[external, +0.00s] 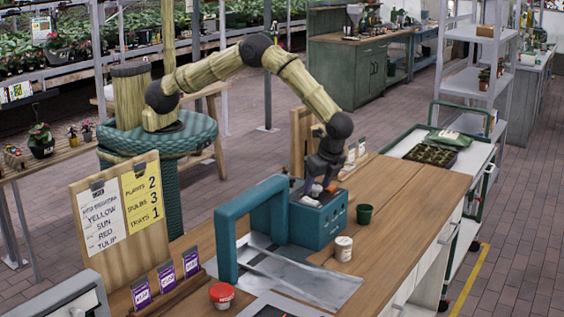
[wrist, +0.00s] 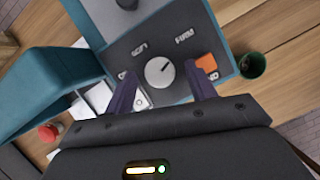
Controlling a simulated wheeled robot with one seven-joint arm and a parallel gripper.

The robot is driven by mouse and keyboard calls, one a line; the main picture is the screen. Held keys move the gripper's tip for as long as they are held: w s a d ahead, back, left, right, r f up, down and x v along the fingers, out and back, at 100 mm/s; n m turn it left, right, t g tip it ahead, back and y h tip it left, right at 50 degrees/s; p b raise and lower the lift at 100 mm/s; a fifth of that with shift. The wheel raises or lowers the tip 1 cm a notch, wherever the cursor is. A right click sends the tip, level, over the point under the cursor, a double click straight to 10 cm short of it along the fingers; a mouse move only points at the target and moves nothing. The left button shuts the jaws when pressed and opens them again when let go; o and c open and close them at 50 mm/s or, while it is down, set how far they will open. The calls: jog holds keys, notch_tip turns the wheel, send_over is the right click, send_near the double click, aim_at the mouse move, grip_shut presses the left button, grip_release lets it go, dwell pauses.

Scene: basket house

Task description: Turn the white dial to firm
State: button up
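The white dial (wrist: 159,70) sits on the dark top panel of a teal machine (external: 322,222). In the wrist view a thin dark mark on the dial points up and right, roughly towards the FIRM label (wrist: 184,37); its exact setting is hard to tell. The SOFT label (wrist: 140,48) is up and left of the dial. Another label at the right is partly hidden by a finger. My gripper (wrist: 162,83) is open above the panel, with one dark purple finger on each side of the dial and visible gaps between.
An orange button (wrist: 207,62) is close beside the right finger. The teal arch (external: 240,214) stands left of the panel. A green pot (external: 364,213), a white tub (external: 343,248) and a red-lidded tub (external: 221,295) stand nearby. The wooden bench (external: 415,205) is clear at the right.

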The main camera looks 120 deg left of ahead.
jog(key=shift+w+d+r+b, duration=0.1)
jog(key=shift+w+r+b, duration=0.25)
jog(key=shift+r, duration=0.15)
jog(key=b+v, duration=0.2)
jog(key=v, duration=1.4)
jog(key=shift+s+d+r, duration=0.1)
jog(key=shift+d+r, duration=0.05)
